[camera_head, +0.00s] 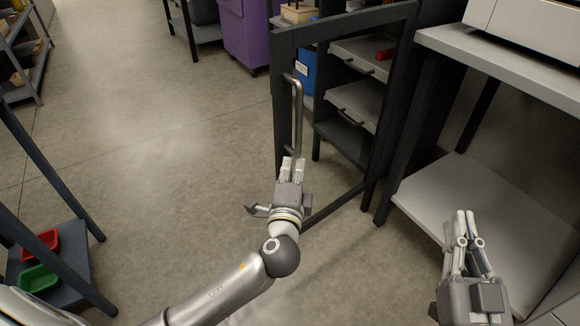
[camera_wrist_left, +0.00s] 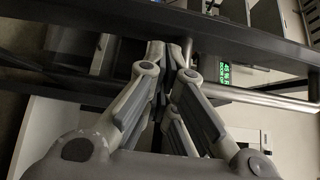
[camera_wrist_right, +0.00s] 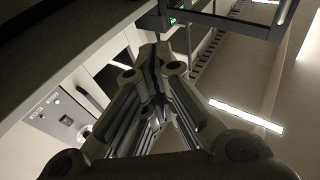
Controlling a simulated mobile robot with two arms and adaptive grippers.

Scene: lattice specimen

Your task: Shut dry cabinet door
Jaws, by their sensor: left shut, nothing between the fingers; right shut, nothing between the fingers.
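The dry cabinet door (camera_head: 345,24) is a dark frame with a see-through middle, standing open in the head view. A vertical metal bar handle (camera_head: 298,115) is on its left side. The dark cabinet behind has pull-out shelves (camera_head: 357,102). My left gripper (camera_head: 293,162) is shut and empty at the handle's lower end; I cannot tell whether it touches. In the left wrist view its fingertips (camera_wrist_left: 168,46) are close to a dark frame bar (camera_wrist_left: 180,22), with the metal handle (camera_wrist_left: 265,98) to the right. My right gripper (camera_head: 464,215) is shut and empty, well right of the door.
A grey table (camera_head: 450,45) with a lower shelf (camera_head: 475,195) stands right of the cabinet, beside my right gripper. Red (camera_head: 40,245) and green (camera_head: 38,279) bins sit at lower left. The floor (camera_head: 150,140) left of the door is clear.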

